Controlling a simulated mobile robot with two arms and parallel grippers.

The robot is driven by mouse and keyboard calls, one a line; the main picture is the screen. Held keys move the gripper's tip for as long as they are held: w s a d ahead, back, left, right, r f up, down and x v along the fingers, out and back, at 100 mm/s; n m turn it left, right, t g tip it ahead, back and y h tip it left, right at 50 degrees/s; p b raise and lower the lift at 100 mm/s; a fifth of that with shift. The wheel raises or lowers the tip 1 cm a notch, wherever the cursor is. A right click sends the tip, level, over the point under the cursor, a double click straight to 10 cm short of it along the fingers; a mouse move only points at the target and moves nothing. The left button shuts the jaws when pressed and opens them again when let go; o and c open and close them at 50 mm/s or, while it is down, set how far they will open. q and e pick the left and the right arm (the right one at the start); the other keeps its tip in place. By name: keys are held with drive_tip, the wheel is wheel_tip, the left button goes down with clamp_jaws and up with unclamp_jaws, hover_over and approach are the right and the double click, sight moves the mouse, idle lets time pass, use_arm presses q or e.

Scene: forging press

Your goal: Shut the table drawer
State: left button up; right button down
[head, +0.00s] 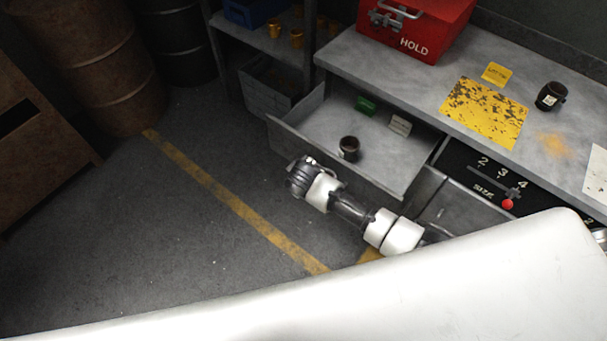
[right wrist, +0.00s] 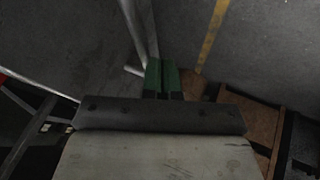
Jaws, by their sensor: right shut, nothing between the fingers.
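The table drawer (head: 325,122) stands pulled out from under the grey workbench in the head view. Inside it are a dark cup (head: 349,148), a small green block (head: 366,105) and a pale tag (head: 400,125). My right arm reaches in from the right, its wrist end in front of the drawer's front panel in the picture; its fingertips cannot be made out there. In the right wrist view my right gripper (right wrist: 161,69) has its green-tipped fingers together and empty, beside a thin metal bar (right wrist: 131,25). I cannot tell whether they touch it. My left gripper is not in view.
The workbench (head: 375,65) holds a red HOLD box (head: 419,30), a yellow worn sheet (head: 484,112) and a dark mug (head: 551,96). A shelf (head: 262,40) stands left of the drawer, with barrels (head: 95,65) farther left. The floor (head: 150,235) in front is clear.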

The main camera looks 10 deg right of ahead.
drive_tip(key=w+d, duration=0.2)
drive_tip(key=d, duration=0.1)
drive_tip(key=w+d+b, duration=0.1)
drive_tip(key=w+d, duration=0.2)
drive_tip(key=d, duration=0.1)
drive_tip(key=w+d, duration=0.3)
drive_tip(key=shift+w+d+f+b, duration=0.1)
drive_tip(key=shift+d+b, duration=0.2)
drive_tip(key=shift+b, duration=0.1)
drive_tip(key=w+d+b, duration=0.2)
drive_tip(key=d, duration=0.1)
drive_tip(key=w+d+b, duration=0.2)
drive_tip(key=w+d, duration=0.1)
drive_tip(key=d, duration=0.1)
drive_tip(key=w+d+b, duration=0.3)
drive_tip(key=shift+w+d, duration=0.2)
drive_tip(key=shift+d, duration=0.15)
drive_tip(key=shift+w+d+b, duration=0.3)
drive_tip(key=shift+d, duration=0.1)
drive_tip(key=shift+d+r, duration=0.1)
drive_tip(key=shift+r, duration=0.2)
